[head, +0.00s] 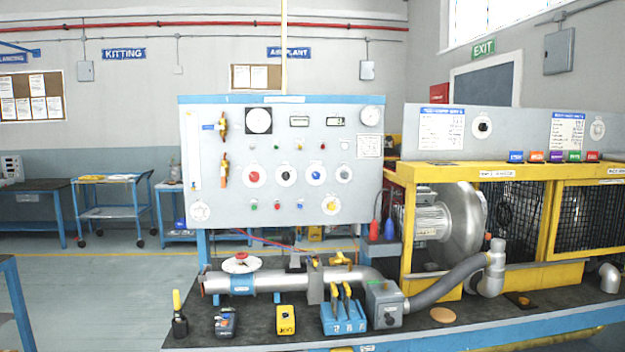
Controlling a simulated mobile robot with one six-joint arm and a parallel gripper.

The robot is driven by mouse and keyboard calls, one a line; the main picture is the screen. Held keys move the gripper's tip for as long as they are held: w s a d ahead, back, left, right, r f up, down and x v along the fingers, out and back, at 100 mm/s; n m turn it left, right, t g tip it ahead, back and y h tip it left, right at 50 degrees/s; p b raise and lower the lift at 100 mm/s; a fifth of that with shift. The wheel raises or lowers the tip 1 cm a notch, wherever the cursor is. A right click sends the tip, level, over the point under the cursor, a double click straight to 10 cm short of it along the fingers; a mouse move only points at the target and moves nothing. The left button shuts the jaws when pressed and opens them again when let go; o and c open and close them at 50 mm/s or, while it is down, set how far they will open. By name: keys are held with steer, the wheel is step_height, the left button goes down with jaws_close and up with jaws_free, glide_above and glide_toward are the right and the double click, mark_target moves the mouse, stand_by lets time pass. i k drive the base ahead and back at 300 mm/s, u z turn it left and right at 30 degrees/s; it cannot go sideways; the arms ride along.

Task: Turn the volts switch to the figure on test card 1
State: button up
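The labels are too small to read, so I cannot tell which knob is the volts switch or which card is test card 1. On the grey strip above the yellow cage, a white card with a blue header (442,128) is at the left and a similar card (567,131) is at the right. A black rotary knob (483,127) sits between them. The white panel (230,118) carries a row of a red knob (254,176), a black knob (287,175), a blue knob (316,175) and a grey knob (344,174). My gripper is not in view.
The dark bench top (250,318) holds a pipe with a red handwheel (241,259), a yellow meter (286,319), a blue block with yellow levers (343,318) and a grey box (384,304). A yellow cage (427,171) encloses the blower. Open floor lies at the left.

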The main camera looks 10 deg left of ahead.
mark_target(286, 174)
steer(key=z, duration=0.85)
steer(key=i, duration=1.2)
steer(key=z, duration=1)
steer(key=k, duration=0.15)
steer(key=u, duration=3.7)
